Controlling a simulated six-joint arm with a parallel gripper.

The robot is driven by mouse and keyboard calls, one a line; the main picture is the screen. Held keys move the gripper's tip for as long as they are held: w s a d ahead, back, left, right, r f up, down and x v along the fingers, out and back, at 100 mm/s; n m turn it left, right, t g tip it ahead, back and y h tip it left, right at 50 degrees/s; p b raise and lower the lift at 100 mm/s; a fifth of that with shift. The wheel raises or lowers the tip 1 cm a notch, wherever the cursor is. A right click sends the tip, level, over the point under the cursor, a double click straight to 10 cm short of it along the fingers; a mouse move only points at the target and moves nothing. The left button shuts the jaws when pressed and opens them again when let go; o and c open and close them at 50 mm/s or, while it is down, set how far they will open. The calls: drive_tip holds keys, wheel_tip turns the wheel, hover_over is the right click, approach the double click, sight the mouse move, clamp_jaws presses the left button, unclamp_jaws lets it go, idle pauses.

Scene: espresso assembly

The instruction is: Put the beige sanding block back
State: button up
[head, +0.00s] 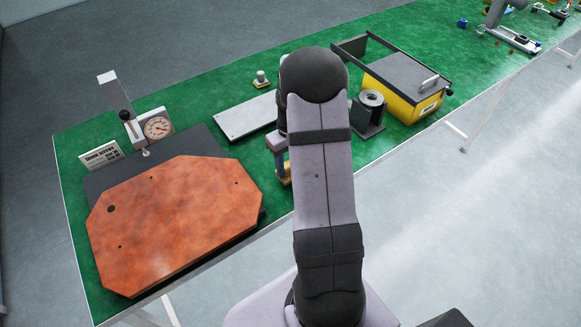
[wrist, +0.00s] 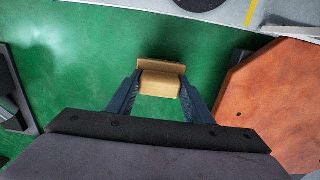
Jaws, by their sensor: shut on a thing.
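The beige sanding block (wrist: 160,82) is between the two fingers of my gripper (wrist: 160,96) in the wrist view. The fingers are shut on its sides, and a wider, flat part of it shows beyond the fingertips. In the head view a small part of the block (head: 283,181) shows below my gripper (head: 281,168), near the front edge of the green table. My arm hides the rest of it there. I cannot tell whether the block touches the table.
An orange eight-sided plate (head: 175,220) lies to the left, on a dark base with a dial gauge (head: 157,128). A grey metal plate (head: 247,117) lies behind my gripper. A dark hollow cylinder (head: 370,112) and a yellow box (head: 405,95) stand to the right. Green table around the block is bare.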

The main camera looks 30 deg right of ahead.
drive_tip(key=shift+f, duration=1.05)
drive_tip(key=shift+f, duration=0.15)
drive_tip(key=o, duration=1)
wheel_tip(320, 180, up, 12)
drive_tip(key=shift+r+b, duration=0.15)
drive_tip(key=shift+b, duration=0.9)
drive_tip(key=s+a+f, duration=0.1)
drive_tip(key=s+a, duration=0.4)
drive_tip(key=a, duration=0.1)
drive_tip(key=s+a+f, duration=0.1)
drive_tip(key=s+a, duration=0.5)
drive_tip(key=a, duration=0.1)
drive_tip(key=s+a+f, duration=0.1)
drive_tip(key=s+a, duration=0.4)
drive_tip(key=a, duration=0.2)
drive_tip(key=shift+s, duration=0.3)
